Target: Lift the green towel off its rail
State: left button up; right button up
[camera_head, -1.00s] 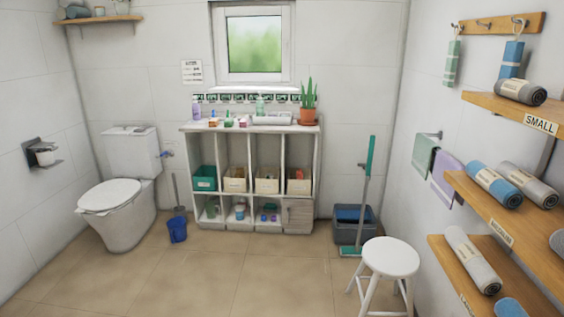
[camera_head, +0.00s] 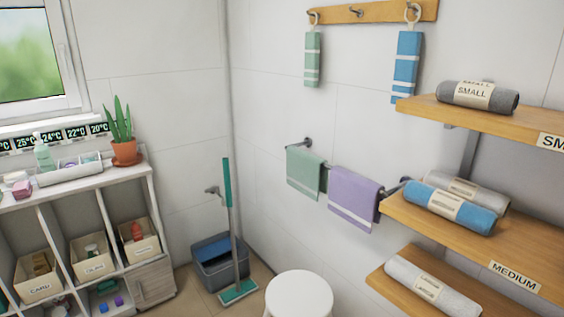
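The green towel (camera_head: 304,172) hangs folded over the left part of a dark wall rail (camera_head: 324,165). It has a pale stripe near its lower edge. A purple towel (camera_head: 352,198) hangs on the same rail, just to its right. The rail's right end is partly hidden by the purple towel and a shelf. Another green cloth (camera_head: 312,60) with white stripes hangs from a hook higher up, apart from the rail. Neither of my grippers is in view.
A white stool (camera_head: 299,294) stands on the floor in front of the towels. Wooden shelves (camera_head: 520,262) with rolled towels jut out at the right. A mop (camera_head: 231,225) and a grey bin (camera_head: 212,262) stand in the corner. A white cubby cabinet (camera_head: 105,222) is at the left.

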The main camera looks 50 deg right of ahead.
aim_at(305, 174)
jog(key=i+z, duration=0.45)
jog(key=i+j+z, duration=0.2)
jog(key=z, duration=0.2)
jog(key=i+j+z, duration=0.3)
jog(key=z, duration=0.15)
jog(key=i+j+z, duration=0.45)
jog(key=k, duration=0.1)
